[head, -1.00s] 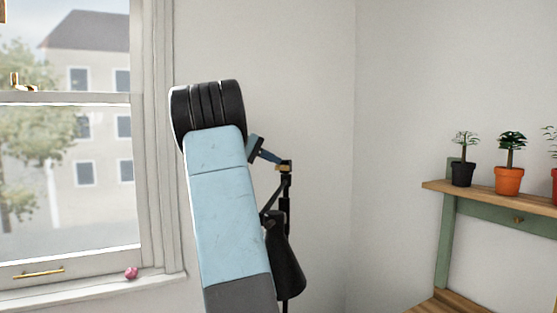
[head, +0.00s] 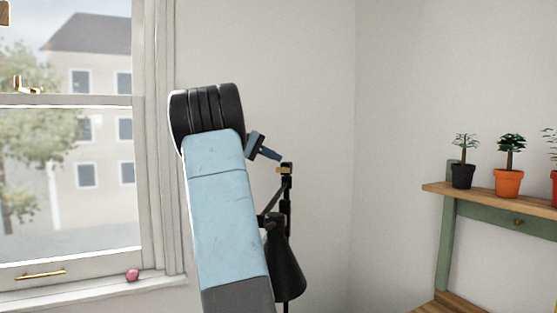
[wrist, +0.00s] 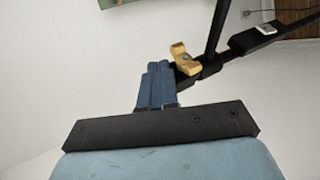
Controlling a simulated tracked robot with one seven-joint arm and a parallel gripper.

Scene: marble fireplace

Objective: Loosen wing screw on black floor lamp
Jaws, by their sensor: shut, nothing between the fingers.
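The black floor lamp (head: 286,265) stands in the corner behind my arm, its conical shade hanging low and its upper pole partly visible. The brass-yellow wing screw (head: 284,170) sits at the joint near the top of the pole. In the wrist view the wing screw (wrist: 186,62) shows two lobes on the black joint. My gripper (head: 280,158) has its blue fingers shut together and empty, just above and left of the screw. In the wrist view the fingertips (wrist: 158,66) are left of the screw, very close; I cannot tell whether they touch. My arm hides part of the lamp.
A window with a pink object (head: 132,275) on its sill is at the left. A green and wooden shelf (head: 480,196) with potted plants stands at the right. Bare wall lies between the lamp and the shelf. A black box with a white label (wrist: 264,30) sits along the lamp's rod.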

